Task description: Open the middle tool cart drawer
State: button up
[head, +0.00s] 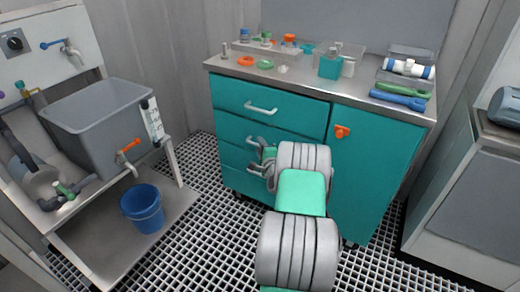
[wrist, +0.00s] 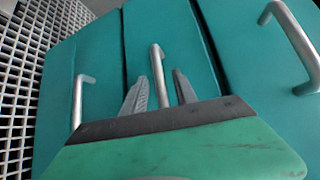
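The teal tool cart (head: 372,165) has a stack of drawers on its left, all looking shut. The middle drawer (head: 229,126) lies below the top drawer (head: 285,105), partly hidden behind my arm. In the wrist view the middle drawer's silver handle (wrist: 157,62) stands between the two grey fingers of my gripper (wrist: 161,78). The fingers are apart, one on each side of the handle, with visible gaps. In the head view my gripper (head: 268,154) is at the drawer fronts, its fingertips hard to make out. The lower drawer's handle (wrist: 79,100) is left in the wrist view.
The top drawer's handle (wrist: 292,40) is right of my gripper in the wrist view. An orange latch (head: 342,131) is on the cart's door. A grey sink (head: 100,125) and blue bucket (head: 143,208) are left; a grey cabinet (head: 470,200) is right. Grated floor lies between.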

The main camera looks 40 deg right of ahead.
jog(key=shift+w, duration=0.25)
jog(key=shift+c, duration=0.5)
grip_shut()
dwell(0.8)
